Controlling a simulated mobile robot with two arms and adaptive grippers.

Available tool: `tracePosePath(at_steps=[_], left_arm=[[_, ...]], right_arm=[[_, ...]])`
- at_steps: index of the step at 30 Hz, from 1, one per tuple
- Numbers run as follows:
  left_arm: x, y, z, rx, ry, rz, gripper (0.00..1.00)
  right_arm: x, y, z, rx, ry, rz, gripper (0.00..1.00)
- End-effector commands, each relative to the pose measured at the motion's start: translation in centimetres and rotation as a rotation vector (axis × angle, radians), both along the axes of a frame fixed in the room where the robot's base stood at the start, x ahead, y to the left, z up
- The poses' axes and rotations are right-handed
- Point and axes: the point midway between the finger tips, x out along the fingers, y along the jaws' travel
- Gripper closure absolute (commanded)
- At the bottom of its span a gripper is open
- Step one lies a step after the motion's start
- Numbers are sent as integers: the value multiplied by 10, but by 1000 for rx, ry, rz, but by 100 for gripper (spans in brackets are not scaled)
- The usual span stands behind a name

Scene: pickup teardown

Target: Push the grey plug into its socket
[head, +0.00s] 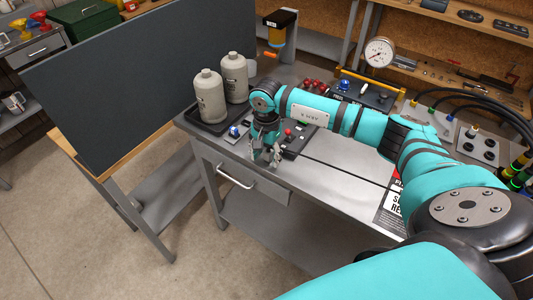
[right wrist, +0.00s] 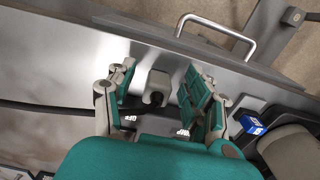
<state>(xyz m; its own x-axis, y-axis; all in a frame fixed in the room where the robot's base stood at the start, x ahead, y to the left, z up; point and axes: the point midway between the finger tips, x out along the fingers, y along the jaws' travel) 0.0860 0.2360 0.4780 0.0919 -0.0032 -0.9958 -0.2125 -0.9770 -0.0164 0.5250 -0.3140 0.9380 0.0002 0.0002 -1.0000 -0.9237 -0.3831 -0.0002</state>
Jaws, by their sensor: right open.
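My right gripper (head: 266,158) is low over the front left part of the metal workbench, its arm coming in from the right. In the right wrist view, the gripper (right wrist: 160,90) is open. A light grey block, which looks like the grey plug (right wrist: 158,81), lies between its two green-padded fingers, with a visible gap on each side. A dark part shows just below the plug, and I cannot tell whether it is the socket or a cable. In the head view, the gripper largely hides the plug. My left gripper is not in view.
Two grey canisters (head: 210,97) stand in a black tray left of the gripper. A small blue part (head: 236,131) also shows in the right wrist view (right wrist: 252,125). A black control box (head: 295,143) with a red knob is beside the gripper.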

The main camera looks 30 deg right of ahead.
Motion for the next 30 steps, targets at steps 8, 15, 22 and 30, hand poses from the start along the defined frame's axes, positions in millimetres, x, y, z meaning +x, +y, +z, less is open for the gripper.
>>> tracePosePath(at_steps=[8,15,22,30], left_arm=[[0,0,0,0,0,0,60],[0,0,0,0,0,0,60],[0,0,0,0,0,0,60],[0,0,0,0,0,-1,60]], right_arm=[[0,0,0,0,0,0,69],[0,0,0,0,0,-1,100],[0,0,0,0,0,-1,99],[0,0,1,0,0,-1,100]])
